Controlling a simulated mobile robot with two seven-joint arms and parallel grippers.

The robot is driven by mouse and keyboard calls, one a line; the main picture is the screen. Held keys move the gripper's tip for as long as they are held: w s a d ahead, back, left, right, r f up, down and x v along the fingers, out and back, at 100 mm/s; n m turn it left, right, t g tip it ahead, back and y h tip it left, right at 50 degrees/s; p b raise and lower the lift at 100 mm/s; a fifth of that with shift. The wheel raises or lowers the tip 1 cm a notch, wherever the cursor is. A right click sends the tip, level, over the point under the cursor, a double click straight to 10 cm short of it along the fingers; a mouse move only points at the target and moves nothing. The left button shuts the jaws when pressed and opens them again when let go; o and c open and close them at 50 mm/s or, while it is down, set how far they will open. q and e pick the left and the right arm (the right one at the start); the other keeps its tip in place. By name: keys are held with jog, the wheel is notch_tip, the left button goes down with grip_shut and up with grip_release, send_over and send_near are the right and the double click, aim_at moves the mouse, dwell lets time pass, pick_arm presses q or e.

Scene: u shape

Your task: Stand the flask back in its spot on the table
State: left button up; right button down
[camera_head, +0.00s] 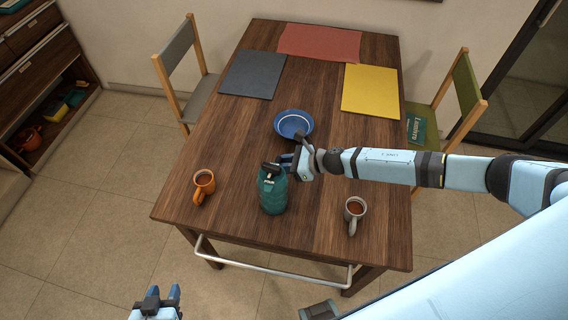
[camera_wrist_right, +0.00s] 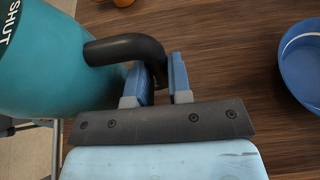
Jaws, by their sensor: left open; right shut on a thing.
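The teal flask (camera_head: 272,195) with a dark lid and black handle is upright at the front middle of the table (camera_head: 225,150). I cannot tell whether its base touches the wood. My right gripper (camera_head: 287,161) comes in from the right and is shut on the flask's black handle. In the right wrist view the flask (camera_wrist_right: 45,60) fills the left side, and the handle runs between the fingers (camera_wrist_right: 163,78). My left gripper (camera_head: 160,296) is open and empty, low in front of the table.
An orange mug (camera_head: 203,184) stands left of the flask and a grey mug (camera_head: 355,209) right of it, both with brown contents. A blue bowl (camera_head: 293,124) sits behind. Red (camera_head: 320,42), dark grey (camera_head: 252,75) and yellow (camera_head: 371,90) mats lie farther back. A rail (camera_head: 270,267) runs along the front.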

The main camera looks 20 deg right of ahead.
jog(key=shift+r, duration=0.15)
jog(key=c, duration=1.1)
grip_release()
jog(key=shift+f, duration=0.25)
jog(key=shift+o, duration=0.2)
jog(key=b+v, duration=0.2)
jog(key=v, duration=1)
jog(key=shift+r, duration=0.2)
